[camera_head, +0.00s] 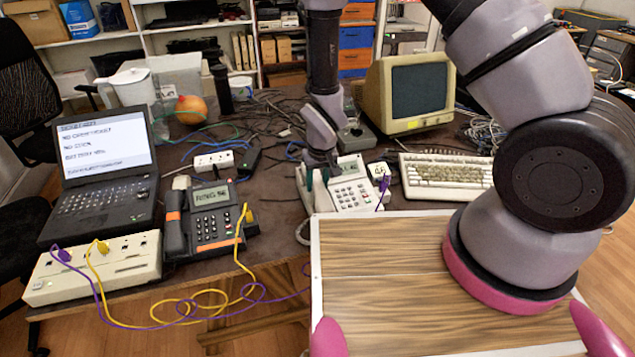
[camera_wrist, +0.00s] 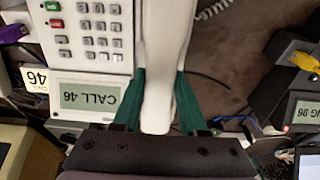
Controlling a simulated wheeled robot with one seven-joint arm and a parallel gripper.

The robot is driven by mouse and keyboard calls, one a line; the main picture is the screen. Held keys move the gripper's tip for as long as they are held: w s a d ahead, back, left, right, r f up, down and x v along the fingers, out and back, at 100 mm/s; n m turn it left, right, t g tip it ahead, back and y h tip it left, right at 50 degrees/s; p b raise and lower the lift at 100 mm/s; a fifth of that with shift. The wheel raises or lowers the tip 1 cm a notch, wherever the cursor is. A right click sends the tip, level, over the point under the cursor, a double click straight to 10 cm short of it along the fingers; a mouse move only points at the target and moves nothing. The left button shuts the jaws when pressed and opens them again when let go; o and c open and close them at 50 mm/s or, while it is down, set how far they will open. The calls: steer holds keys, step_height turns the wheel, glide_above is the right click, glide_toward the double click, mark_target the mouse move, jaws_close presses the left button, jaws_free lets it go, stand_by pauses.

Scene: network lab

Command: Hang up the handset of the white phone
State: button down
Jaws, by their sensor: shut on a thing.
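The white phone (camera_head: 357,198) stands on the dark table, its screen reading CALL 46. It also shows upside down in the wrist view (camera_wrist: 90,48). My gripper (camera_head: 317,182) points down at the phone's left side. In the wrist view its green fingers (camera_wrist: 161,88) are shut on the white handset (camera_wrist: 164,50), one on each side. The handset lies lengthwise beside the keypad, close along the phone's edge. Its far end is cut off in the wrist view. I cannot tell whether it rests in the cradle or hovers just above it.
A dark phone with orange stripes (camera_head: 213,222) stands to the left, its handset on it. A black laptop (camera_head: 105,190) and a switch box (camera_head: 95,268) with yellow and purple cables are farther left. A keyboard (camera_head: 445,178) and a monitor (camera_head: 410,92) stand at the right. Cables clutter the table.

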steer(key=shift+x, duration=0.8)
stand_by(0.4)
steer(key=shift+c, duration=1.8)
jaws_free()
steer(key=v, duration=1)
steer(key=shift+d+r, duration=0.1)
steer(key=shift+r, duration=0.3)
